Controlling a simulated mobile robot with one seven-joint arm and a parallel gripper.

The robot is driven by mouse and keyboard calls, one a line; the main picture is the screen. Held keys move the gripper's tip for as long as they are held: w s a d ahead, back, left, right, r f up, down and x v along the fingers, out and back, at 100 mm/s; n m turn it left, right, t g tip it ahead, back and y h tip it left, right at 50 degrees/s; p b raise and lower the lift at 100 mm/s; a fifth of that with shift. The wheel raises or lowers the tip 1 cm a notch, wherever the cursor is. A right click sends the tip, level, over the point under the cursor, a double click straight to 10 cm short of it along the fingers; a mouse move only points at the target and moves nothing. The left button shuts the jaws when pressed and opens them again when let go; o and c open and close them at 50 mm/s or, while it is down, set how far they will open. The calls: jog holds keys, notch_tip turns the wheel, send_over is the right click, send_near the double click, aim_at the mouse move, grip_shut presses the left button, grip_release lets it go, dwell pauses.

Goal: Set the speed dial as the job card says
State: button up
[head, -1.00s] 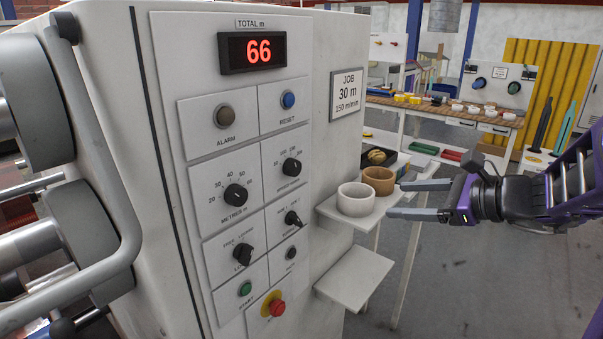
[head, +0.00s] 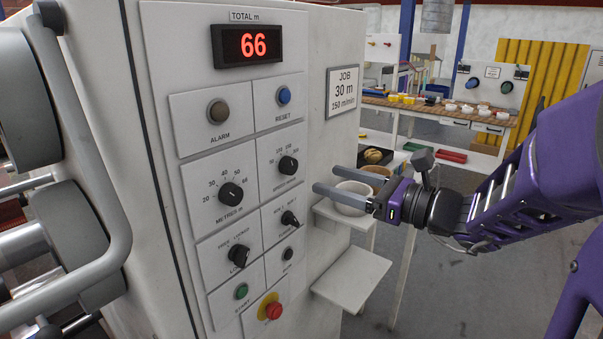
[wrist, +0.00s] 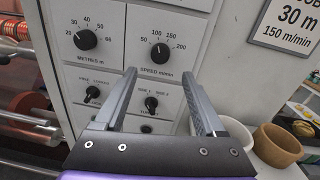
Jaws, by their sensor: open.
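The black speed dial (head: 288,165) is on the machine's front panel, right of the metres dial. In the wrist view the speed dial (wrist: 160,53) shows a scale from 50 to 200; I cannot read its pointer surely. The job card (head: 342,92) reads 30 m, 150 m/min; it also shows in the wrist view (wrist: 293,20). My gripper (head: 325,179) is open and empty, its fingers pointing at the panel. In the wrist view the fingertips (wrist: 159,73) are spread below the speed dial and apart from it.
The metres dial (head: 231,194), locking knob (head: 239,256), side knob (head: 289,219) and red stop button (head: 271,308) share the panel. White and wooden cups stand on a small shelf beside my gripper; the white cup (wrist: 232,132) is close.

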aim_at(294, 169)
jog(key=x, duration=0.7)
jog(key=shift+w+a, duration=0.2)
jog(key=shift+a, duration=0.1)
grip_shut()
